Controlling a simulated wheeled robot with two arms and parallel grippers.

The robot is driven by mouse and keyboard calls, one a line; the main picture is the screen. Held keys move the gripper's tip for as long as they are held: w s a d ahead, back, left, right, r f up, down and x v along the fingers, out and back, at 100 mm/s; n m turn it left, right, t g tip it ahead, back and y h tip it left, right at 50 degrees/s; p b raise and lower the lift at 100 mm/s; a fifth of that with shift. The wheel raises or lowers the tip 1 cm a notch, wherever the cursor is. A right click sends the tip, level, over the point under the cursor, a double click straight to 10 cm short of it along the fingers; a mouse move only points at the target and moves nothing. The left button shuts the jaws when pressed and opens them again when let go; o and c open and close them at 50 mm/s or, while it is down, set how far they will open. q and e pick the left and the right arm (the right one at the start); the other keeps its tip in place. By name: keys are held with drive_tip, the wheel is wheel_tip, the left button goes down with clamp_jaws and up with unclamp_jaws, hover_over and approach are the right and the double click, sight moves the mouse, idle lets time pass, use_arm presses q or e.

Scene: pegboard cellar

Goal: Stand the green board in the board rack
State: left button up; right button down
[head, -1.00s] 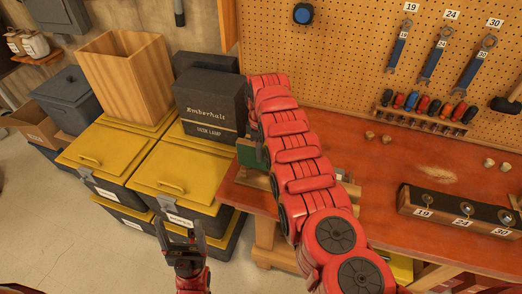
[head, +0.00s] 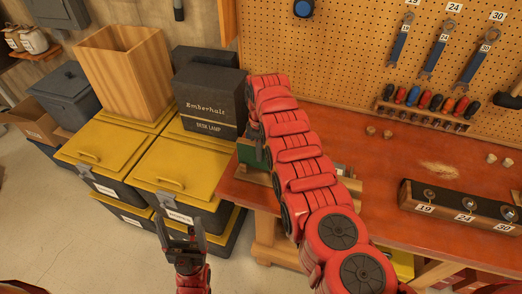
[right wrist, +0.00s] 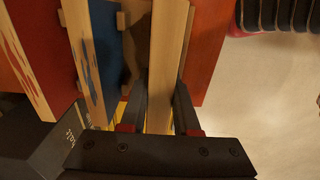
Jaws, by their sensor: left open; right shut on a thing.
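The green board (head: 250,154) shows only as a small green patch at the left end of the workbench, mostly hidden by my right arm. In the right wrist view my right gripper (right wrist: 160,117) is shut on a pale wooden strip (right wrist: 165,65), seen edge-on, which appears to be the board's edge. The board rack (head: 257,178) shows as pale wood below the green patch. Beside the held strip, the wrist view shows a blue panel (right wrist: 108,45) and a red panel (right wrist: 40,40). Whether the held board touches the rack is hidden. My left gripper (head: 181,232) is open and empty in front of the yellow-lidded bins.
A black desk lamp box (head: 210,105) stands on the yellow-lidded bins (head: 175,172), close to my right gripper. A tall wooden bin (head: 125,70) is behind. On the workbench (head: 390,205) a socket block (head: 460,208) lies at the right. Open floor lies at lower left.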

drive_tip(key=shift+f+b, duration=0.9)
drive_tip(key=shift+f, duration=0.4)
drive_tip(key=c, duration=0.6)
unclamp_jaws()
drive_tip(key=shift+o, duration=0.2)
wheel_tip(320, 180, up, 3)
drive_tip(key=p, duration=0.2)
drive_tip(key=shift+r+p, duration=0.1)
drive_tip(key=shift+p, duration=0.25)
wheel_tip(320, 180, up, 2)
drive_tip(key=shift+p, duration=0.45)
wheel_tip(320, 180, up, 2)
drive_tip(key=shift+r, duration=1.4)
